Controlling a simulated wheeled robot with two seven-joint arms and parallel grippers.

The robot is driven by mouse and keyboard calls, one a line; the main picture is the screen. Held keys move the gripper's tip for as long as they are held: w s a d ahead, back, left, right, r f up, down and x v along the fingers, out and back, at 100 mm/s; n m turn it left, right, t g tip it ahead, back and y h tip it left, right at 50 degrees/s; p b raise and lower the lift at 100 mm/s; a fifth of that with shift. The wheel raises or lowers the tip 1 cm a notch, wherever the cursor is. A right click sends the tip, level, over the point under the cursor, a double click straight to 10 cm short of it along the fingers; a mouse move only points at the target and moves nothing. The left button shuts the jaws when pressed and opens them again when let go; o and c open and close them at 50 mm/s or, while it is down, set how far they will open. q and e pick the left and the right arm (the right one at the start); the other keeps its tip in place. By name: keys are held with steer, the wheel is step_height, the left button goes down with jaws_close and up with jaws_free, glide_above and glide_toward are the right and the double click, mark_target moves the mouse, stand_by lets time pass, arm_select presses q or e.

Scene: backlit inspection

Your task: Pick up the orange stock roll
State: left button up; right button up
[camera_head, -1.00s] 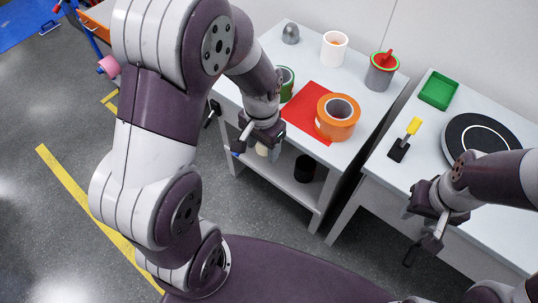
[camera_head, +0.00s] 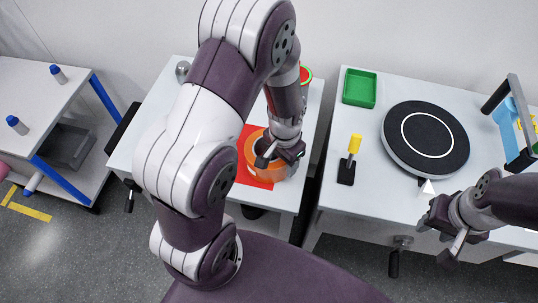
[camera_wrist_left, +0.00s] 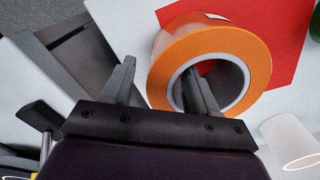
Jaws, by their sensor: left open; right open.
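The orange stock roll (camera_head: 253,150) lies flat on a red mat (camera_head: 260,184) on the left white table. My left gripper (camera_head: 278,157) is open at the roll and hides part of it. In the left wrist view, the roll (camera_wrist_left: 255,62) sits under the open left gripper (camera_wrist_left: 160,78). One finger is over or in the roll's hole and the other is outside its left side, with the rim between them. I cannot tell whether the fingers touch it. My right gripper (camera_head: 443,238) is open and empty in front of the right table.
The right table holds a green tray (camera_head: 360,88), a yellow-handled tool (camera_head: 352,158) and a black round turntable (camera_head: 426,140). A white cup (camera_wrist_left: 290,142) is near the roll in the wrist view. A grey dome (camera_head: 183,70) stands at the left table's back.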

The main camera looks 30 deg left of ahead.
arm_select(q)
step_height(320, 180, down, 4)
steer(key=shift+w+r, duration=0.1)
jaws_close()
steer(key=shift+r, duration=0.1)
